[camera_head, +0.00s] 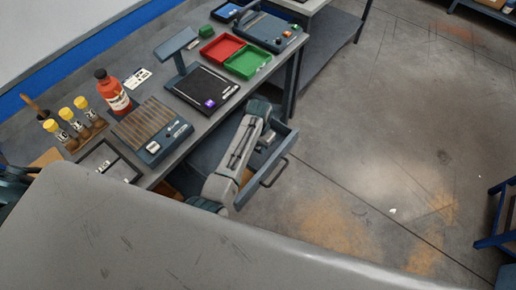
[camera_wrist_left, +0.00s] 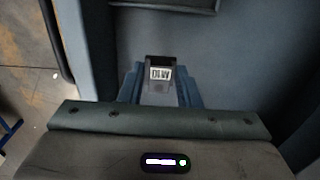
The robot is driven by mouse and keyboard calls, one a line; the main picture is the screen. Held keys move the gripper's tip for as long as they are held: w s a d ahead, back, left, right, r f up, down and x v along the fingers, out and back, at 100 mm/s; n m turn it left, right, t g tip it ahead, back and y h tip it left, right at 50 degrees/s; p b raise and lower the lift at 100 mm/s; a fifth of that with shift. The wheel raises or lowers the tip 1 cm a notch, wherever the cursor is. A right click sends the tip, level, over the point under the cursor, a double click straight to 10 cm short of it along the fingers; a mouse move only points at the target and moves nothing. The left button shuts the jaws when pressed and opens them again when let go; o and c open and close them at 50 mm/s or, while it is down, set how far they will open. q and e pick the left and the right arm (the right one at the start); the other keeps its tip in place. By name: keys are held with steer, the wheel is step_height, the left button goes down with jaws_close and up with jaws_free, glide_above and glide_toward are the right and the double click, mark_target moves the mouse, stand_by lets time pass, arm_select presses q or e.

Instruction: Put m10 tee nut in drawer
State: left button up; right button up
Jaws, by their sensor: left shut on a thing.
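The drawer (camera_head: 283,172) is pulled out from under the bench, with its handle on the front. My left gripper (camera_head: 265,140) is over the open drawer in the head view, partly hidden by its own arm. In the left wrist view my left gripper (camera_wrist_left: 160,88) is shut on the M10 tee nut (camera_wrist_left: 160,73), a small dark piece with a white label that appears upside down. Drawer walls (camera_wrist_left: 95,60) surround the gripper there. Whether the nut touches the drawer floor cannot be told. My right gripper is not in view.
The bench (camera_head: 215,122) holds a slatted block (camera_head: 150,125), a red-orange bottle (camera_head: 112,92), yellow-capped vials (camera_head: 72,115), a black tray (camera_head: 200,88), a red bin (camera_head: 222,48) and a green bin (camera_head: 247,62). The floor (camera_head: 400,130) right of the drawer is clear.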

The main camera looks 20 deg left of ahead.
mark_target(259, 151)
arm_select(q)
steer(key=shift+f, duration=2.15)
steer(key=o, duration=1)
step_height(259, 151, up, 12)
steer(key=shift+r, duration=0.1)
